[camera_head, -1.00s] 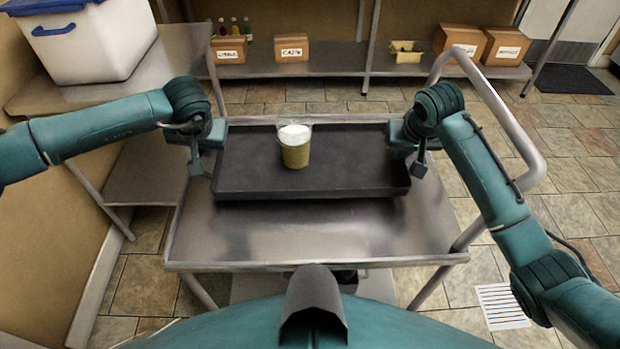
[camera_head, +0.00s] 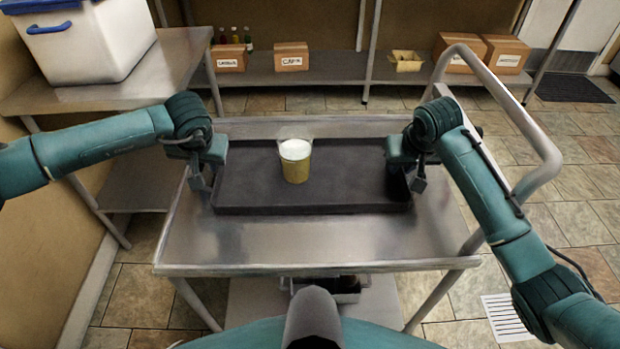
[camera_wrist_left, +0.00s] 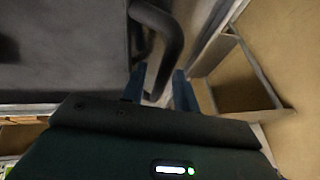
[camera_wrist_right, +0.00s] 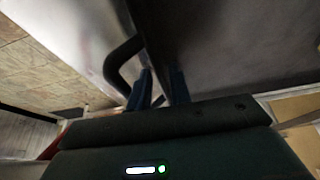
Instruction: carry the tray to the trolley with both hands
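The dark grey tray (camera_head: 345,195) is over the metal top of the trolley (camera_head: 300,245), level, towards its far side. I cannot tell whether it touches the top.
A metal side table (camera_head: 110,92) with a white blue-lidded box (camera_head: 85,45) stands at the left. The trolley's push handle (camera_head: 535,150) rises at the right. A low shelf (camera_head: 330,75) at the back holds cardboard boxes (camera_head: 291,57). Tiled floor is free at the right.

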